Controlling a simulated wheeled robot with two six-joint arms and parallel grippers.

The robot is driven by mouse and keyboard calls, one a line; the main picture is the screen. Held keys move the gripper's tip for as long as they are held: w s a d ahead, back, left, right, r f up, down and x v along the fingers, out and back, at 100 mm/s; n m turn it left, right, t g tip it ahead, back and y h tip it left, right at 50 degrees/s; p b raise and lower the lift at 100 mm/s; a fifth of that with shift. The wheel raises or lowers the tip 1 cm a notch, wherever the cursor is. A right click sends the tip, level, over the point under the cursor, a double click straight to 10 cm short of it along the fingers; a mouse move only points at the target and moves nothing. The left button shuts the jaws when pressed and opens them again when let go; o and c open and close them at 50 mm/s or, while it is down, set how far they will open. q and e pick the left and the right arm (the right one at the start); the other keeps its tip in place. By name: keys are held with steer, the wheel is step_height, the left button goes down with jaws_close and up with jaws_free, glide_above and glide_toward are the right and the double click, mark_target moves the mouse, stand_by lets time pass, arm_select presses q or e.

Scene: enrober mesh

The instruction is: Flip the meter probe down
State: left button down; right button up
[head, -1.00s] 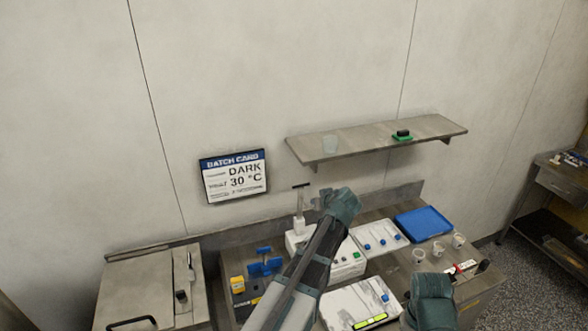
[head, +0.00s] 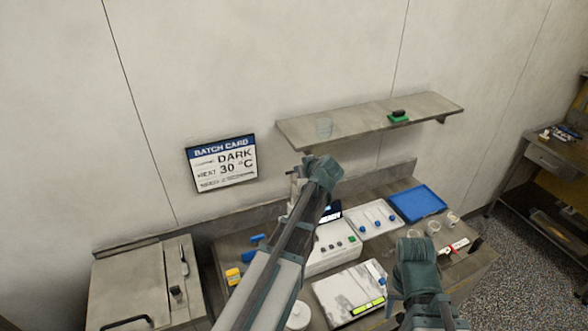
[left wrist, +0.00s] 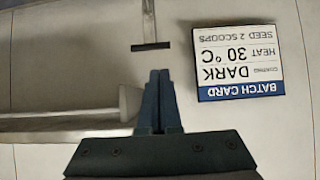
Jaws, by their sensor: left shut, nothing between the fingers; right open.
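A thin post with a dark crossbar, which looks like the meter probe, shows in the left wrist view (left wrist: 150,30), just beyond my fingertips with a gap in the picture. In the head view my left arm hides most of it. The white meter box (head: 335,240) stands on the bench below, partly behind the same arm. My left gripper (head: 306,160) is raised over the bench at the back, below the shelf; its fingers are shut and empty in the left wrist view (left wrist: 159,75). My right gripper (head: 391,304) is low at the bench's front right, open, fingers partly hidden.
A wall shelf (head: 370,118) with a clear cup and a green-and-black item hangs above. A batch card (head: 222,163) is on the wall. A blue tray (head: 417,203), white panels, small cups (head: 433,228) and a white balance-like box (head: 345,292) crowd the bench.

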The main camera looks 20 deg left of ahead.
arm_select(q)
steer(key=b+x, duration=0.5)
steer(key=x, duration=0.4)
steer(key=shift+w+a+f, duration=0.2)
steer(key=shift+f, duration=0.1)
steer(key=shift+r, duration=0.1)
